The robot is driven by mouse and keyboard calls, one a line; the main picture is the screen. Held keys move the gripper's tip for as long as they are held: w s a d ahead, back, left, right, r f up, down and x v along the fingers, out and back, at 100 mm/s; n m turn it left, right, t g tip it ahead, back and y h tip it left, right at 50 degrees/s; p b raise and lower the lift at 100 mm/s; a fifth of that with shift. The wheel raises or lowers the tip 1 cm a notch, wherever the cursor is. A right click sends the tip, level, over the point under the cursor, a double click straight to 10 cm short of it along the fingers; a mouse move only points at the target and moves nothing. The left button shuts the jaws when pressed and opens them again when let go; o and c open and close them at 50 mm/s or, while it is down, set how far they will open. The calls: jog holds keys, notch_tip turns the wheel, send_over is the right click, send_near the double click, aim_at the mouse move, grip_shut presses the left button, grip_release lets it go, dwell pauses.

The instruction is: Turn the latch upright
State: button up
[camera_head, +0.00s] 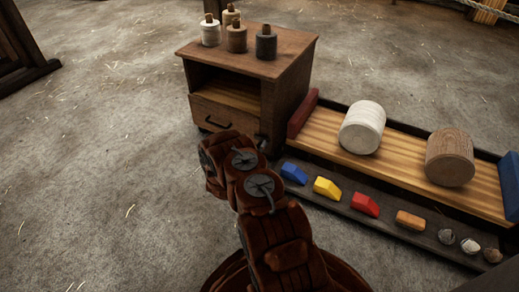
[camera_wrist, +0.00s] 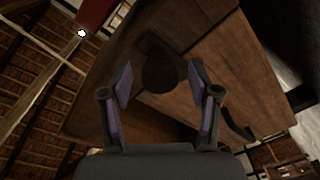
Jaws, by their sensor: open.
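A dark piece with a rounded end (camera_wrist: 162,68), which looks like the latch, is on a brown wooden face in the wrist view. Its exact angle is hard to tell in the shadow. My gripper (camera_wrist: 160,82) is open, its two fingers spread on either side of the dark piece, with no clear contact visible. In the head view my arm reaches toward the small wooden cabinet (camera_head: 290,72); it hides my gripper, and I cannot make out the latch there.
Several corked bottles (camera_head: 236,38) stand on the cabinet, which has a drawer (camera_head: 222,113) with a dark handle. To the right, a wooden bench (camera_head: 400,152) bears a white cylinder (camera_head: 362,127) and a brown one (camera_head: 450,157). Coloured blocks (camera_head: 327,188) line its front ledge. The floor at left is clear.

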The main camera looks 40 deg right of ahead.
jog(key=shift+d, duration=0.1)
jog(key=c, duration=1.2)
